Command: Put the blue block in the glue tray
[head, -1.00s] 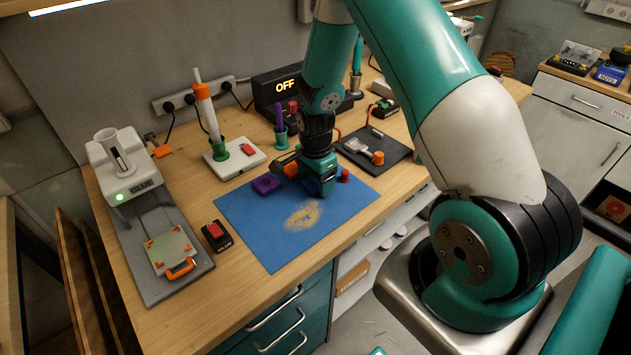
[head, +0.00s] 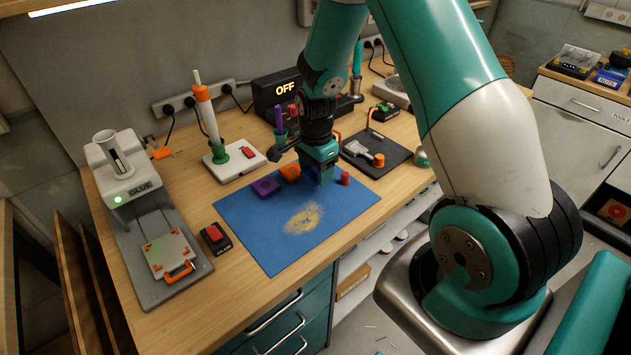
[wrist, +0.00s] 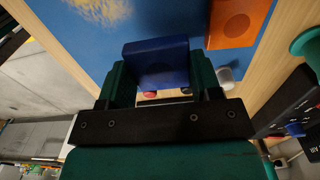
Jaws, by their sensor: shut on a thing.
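The blue block (wrist: 158,62) is between the fingers of my gripper (wrist: 158,85) in the wrist view, and the fingers are shut on it. In the head view my gripper (head: 322,178) is over the back right part of the blue mat, and the arm hides most or all of the block. The glue tray (head: 170,254) is a pale plate with orange corners and an orange handle, on the grey base of the glue machine (head: 128,172) at the left. The tray looks empty.
On the blue mat (head: 262,238) are a purple block (head: 265,187), an orange block (head: 290,172), a red piece (head: 345,179) and a sandy patch. A red GLUE button (head: 214,236) stands between mat and tray. A white stand (head: 235,158) with a tall post is behind.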

